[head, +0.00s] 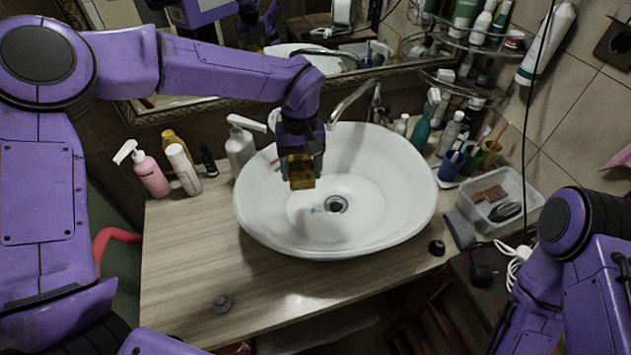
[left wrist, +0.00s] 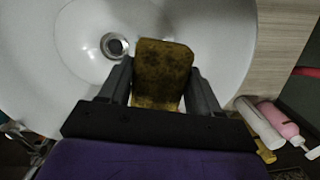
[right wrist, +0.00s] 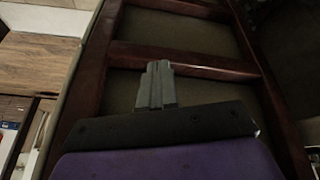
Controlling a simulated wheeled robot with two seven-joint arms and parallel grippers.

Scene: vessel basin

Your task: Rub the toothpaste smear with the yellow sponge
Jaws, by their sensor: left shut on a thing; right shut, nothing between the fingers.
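My left gripper (head: 301,160) is shut on the yellow sponge (head: 302,178) and holds it over the left part of the white basin (head: 400,190). In the left wrist view the sponge (left wrist: 163,65) sits between the fingers, its face brownish and dark-stained. I cannot tell if it touches the basin. A small teal mark (head: 316,210) lies on the basin floor left of the drain (head: 336,204). A small red and green mark (head: 277,166) shows on the left basin wall; I cannot tell which is the toothpaste smear. My right gripper (right wrist: 158,85) is shut and empty, away from the basin.
A pink pump bottle (head: 150,174) and other bottles stand left of the basin. The faucet (head: 358,98) is behind it. Cups, bottles and a clear plastic box (head: 510,207) stand to the right.

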